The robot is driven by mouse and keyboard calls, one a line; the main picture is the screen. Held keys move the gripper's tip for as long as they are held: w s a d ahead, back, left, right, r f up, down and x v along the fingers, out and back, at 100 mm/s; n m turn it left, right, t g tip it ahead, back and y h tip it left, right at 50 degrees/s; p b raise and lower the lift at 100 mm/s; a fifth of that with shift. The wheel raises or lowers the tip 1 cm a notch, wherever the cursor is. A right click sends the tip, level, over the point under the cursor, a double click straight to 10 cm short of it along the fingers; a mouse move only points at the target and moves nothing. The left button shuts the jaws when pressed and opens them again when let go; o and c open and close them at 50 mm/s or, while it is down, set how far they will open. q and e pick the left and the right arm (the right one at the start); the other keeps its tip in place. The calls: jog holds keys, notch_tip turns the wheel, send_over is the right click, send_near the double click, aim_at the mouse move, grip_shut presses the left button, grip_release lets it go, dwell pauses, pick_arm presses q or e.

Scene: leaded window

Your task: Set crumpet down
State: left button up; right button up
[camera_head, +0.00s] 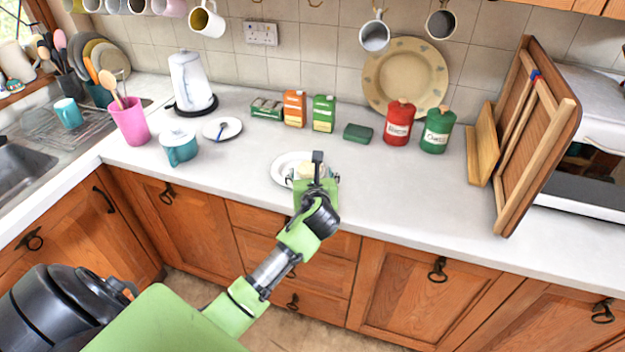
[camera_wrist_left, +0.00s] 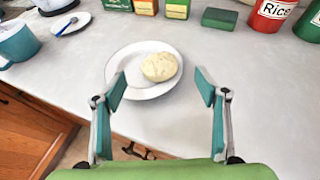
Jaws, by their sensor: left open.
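The crumpet (camera_wrist_left: 160,67), pale and round, lies on the right part of a white plate (camera_wrist_left: 120,66) on the worktop. In the head view the plate (camera_head: 281,168) shows behind my gripper, and the crumpet is mostly hidden by it. My left gripper (camera_head: 314,178) is over the near side of the plate. In the wrist view its two fingers (camera_wrist_left: 161,86) are spread wide, on either side of the plate's near part, with nothing between them touching the crumpet. My right gripper is not in view.
Behind the plate stand an orange box (camera_head: 294,108), a green box (camera_head: 324,113), a low green block (camera_head: 357,133), and red (camera_head: 398,122) and green (camera_head: 437,129) canisters. A teal pot (camera_head: 180,147) and small plate (camera_head: 222,129) stand left. The worktop right of the plate is clear.

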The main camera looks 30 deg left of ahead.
pick_arm(q)
jog(key=shift+v, duration=2.1)
jog(key=shift+f, duration=0.1)
